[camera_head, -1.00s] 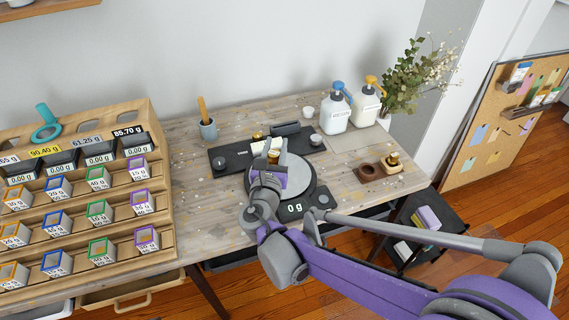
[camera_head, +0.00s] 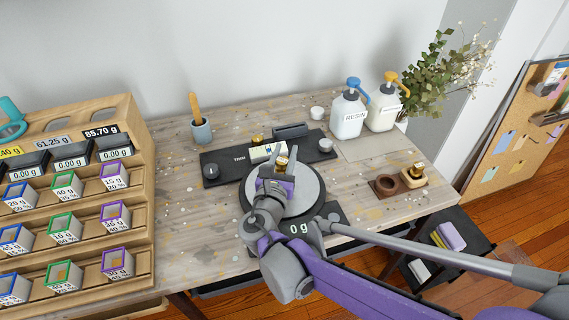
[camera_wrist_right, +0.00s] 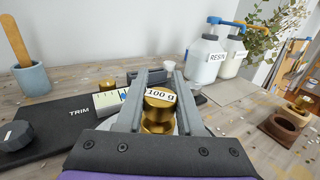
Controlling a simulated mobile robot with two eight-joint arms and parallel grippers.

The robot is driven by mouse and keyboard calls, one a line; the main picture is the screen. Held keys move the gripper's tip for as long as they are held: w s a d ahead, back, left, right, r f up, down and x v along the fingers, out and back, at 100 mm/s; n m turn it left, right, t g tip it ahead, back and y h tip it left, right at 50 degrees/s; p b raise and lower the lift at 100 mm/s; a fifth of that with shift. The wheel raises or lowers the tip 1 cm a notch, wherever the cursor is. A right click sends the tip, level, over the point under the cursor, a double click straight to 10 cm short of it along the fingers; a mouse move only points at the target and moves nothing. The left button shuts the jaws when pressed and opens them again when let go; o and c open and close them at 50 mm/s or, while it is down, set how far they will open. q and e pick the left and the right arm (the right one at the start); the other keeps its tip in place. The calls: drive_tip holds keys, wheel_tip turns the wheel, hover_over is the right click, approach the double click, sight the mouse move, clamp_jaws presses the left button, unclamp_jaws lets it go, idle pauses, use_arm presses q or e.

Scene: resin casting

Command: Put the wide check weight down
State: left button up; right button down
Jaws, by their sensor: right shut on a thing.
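My right gripper (camera_head: 281,157) is shut on a brass weight (camera_head: 282,162) above the far part of the round scale plate (camera_head: 311,192). In the right wrist view the fingers (camera_wrist_right: 155,76) grip the weight (camera_wrist_right: 157,118) from both sides, and its label reads 100 g. The scale display (camera_head: 299,228) reads 0 g. Whether the weight touches the plate is hidden by the gripper. Another brass weight (camera_head: 257,140) stands behind the plate on the black trim board (camera_head: 222,158). My left gripper is not in view.
Resin bottles (camera_head: 348,115) stand at the back right. A wooden block with a brass piece (camera_head: 414,178) and a brown ring-shaped holder (camera_head: 385,187) lie right of the scale. A cup with a stick (camera_head: 201,132) is back left. A sample rack (camera_head: 140,200) fills the left side.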

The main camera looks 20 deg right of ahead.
sight(285, 162)
drive_tip(key=shift+f+b, duration=0.4)
drive_tip(key=shift+f, duration=1.05)
drive_tip(key=shift+f, duration=0.1)
drive_tip(key=c, duration=0.5)
unclamp_jaws()
drive_tip(key=shift+c, duration=0.2)
drive_tip(key=shift+s+a, duration=0.2)
drive_tip(key=shift+s, duration=0.05)
drive_tip(key=p+v, duration=0.1)
drive_tip(key=v, duration=1)
drive_tip(key=shift+s+p, duration=0.15)
drive_tip(key=shift+p, duration=0.2)
